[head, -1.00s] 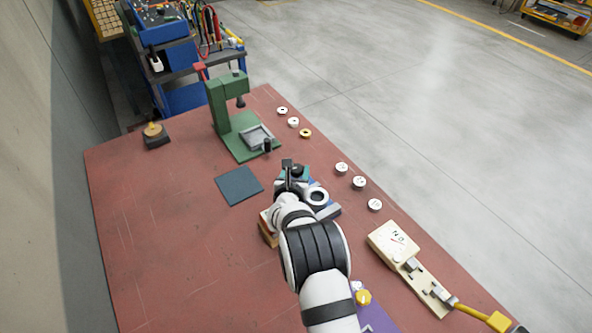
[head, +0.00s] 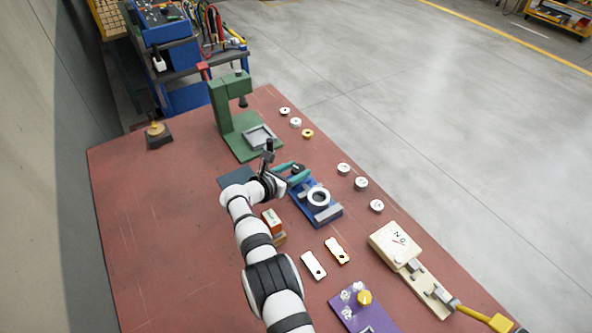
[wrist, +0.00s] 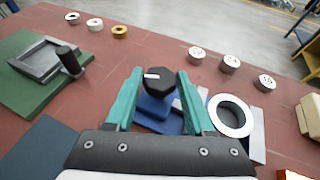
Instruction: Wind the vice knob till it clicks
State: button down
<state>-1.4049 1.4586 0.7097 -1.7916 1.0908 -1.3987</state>
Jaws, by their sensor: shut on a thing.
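The blue vice (head: 325,213) stands on the red bench and shows again in the wrist view (wrist: 154,120). Its black faceted knob (wrist: 162,84) carries a white mark that points left in the wrist view. My gripper (wrist: 160,76) has its two teal fingers on either side of the knob, shut on it. In the head view my gripper (head: 293,172) reaches the vice's far end from the left, and the knob is small there. A white ring (head: 319,197) lies on the vice, to the right of the knob in the wrist view (wrist: 231,115).
A green press (head: 240,125) with a grey tray stands beyond the vice. A dark teal mat (head: 235,178) lies partly under my arm. White round pieces (head: 361,183) line the right edge. A dial box (head: 395,244) and purple plate (head: 362,308) are nearer. The left bench is mostly clear.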

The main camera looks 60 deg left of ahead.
jog(key=shift+w+r, duration=0.1)
dwell(0.5)
jog(key=shift+c, duration=1.3)
grip_release()
jog(key=v, duration=1.6)
jog(key=shift+a, duration=0.3)
